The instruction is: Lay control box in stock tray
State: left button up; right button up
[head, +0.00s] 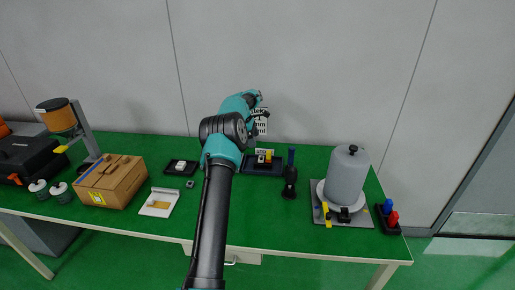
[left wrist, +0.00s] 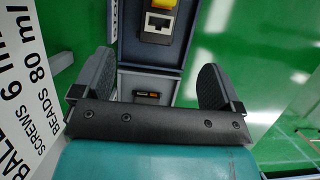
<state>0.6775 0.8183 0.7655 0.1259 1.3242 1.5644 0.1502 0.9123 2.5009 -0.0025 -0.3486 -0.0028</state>
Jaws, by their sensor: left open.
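The stock tray (head: 250,171) is a dark blue tray near the back middle of the green table, with a small label behind it. It also shows in the left wrist view (left wrist: 186,42), where its lettering is partly cut off. A small piece with a socket (left wrist: 159,24) and a yellow part lies in it. A small dark piece with an orange mark (left wrist: 148,94) lies in another section. I cannot tell for sure which object is the control box. My left gripper (left wrist: 152,80) is open and empty above the tray, fingers apart. My right gripper is out of view.
Left of my arm are a black tray with a white item (head: 181,165), a small grey piece (head: 190,184), a white holder (head: 159,202) and a cardboard box (head: 112,181).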

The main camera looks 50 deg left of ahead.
pick_arm(q)
jog(key=shift+v, duration=2.25)
